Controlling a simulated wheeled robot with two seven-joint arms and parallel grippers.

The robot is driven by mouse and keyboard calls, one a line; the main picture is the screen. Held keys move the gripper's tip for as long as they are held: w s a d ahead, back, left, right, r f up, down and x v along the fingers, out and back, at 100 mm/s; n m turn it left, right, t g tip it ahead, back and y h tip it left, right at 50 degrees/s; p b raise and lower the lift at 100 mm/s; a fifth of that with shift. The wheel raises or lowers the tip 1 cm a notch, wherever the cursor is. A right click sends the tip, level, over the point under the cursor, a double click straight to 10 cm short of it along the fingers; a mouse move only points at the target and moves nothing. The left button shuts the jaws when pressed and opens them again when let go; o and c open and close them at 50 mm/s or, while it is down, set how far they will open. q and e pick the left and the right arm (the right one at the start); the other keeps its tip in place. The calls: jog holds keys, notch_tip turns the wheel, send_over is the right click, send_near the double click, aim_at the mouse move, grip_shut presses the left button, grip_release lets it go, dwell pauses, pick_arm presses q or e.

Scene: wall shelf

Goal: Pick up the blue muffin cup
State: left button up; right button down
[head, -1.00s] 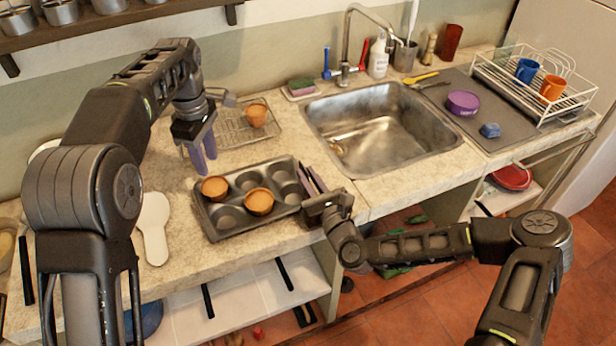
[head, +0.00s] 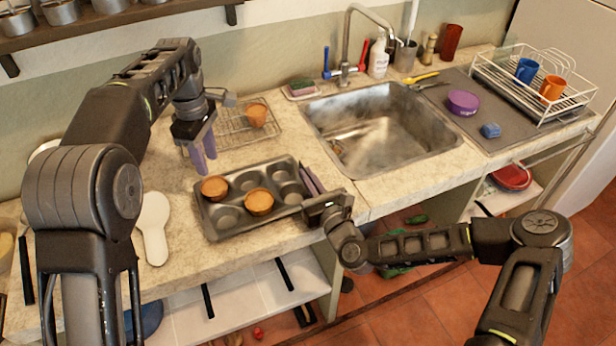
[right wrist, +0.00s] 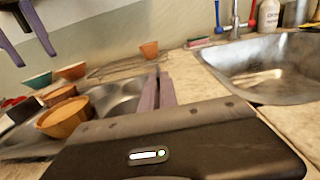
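No muffin cup that I can clearly call blue shows. A teal cup (right wrist: 37,80) stands among orange cups at the left of the right wrist view; I cannot match it in the head view. The muffin tin (head: 228,228) holds two orange-brown cups, one at the left (head: 214,188) and one at the front (head: 259,201). A third orange cup (head: 256,115) sits on the wire rack. My left gripper (head: 204,158) is open and empty above the counter behind the tin. My right gripper (head: 314,181) is at the tin's right end, its fingers close together with nothing visible between them.
The sink (head: 380,130) lies right of the tin. A small blue item (head: 490,130), a purple round container (head: 463,103) and a dish rack with a blue mug (head: 526,70) and orange mug (head: 551,88) are further right. A white paddle (head: 153,228) lies left of the tin.

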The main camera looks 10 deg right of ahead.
pick_arm(q)
jog(key=shift+o, duration=0.2)
jog(key=o, duration=0.3)
jog(key=shift+o, duration=0.7)
jog(key=shift+a+r, duration=0.1)
jog(key=shift+r, duration=0.1)
jog(key=o, duration=0.3)
jog(key=shift+s+r, duration=0.15)
jog(key=shift+r, duration=0.4)
jog(key=shift+s+r, duration=0.15)
jog(key=shift+r, duration=0.35)
jog(key=shift+o, duration=1.3)
jog(key=m, duration=0.2)
jog(key=s+r+m, duration=0.1)
jog(key=shift+s+a+r+m+t+h, duration=0.1)
jog(key=shift+s+r+m+t+h, duration=0.1)
jog(key=shift+m+t+h, duration=0.15)
jog(key=m, duration=0.7)
jog(key=m+t, duration=0.1)
jog(key=m, duration=0.3)
jog(key=shift+s+f, duration=0.2)
jog(key=shift+f, duration=0.1)
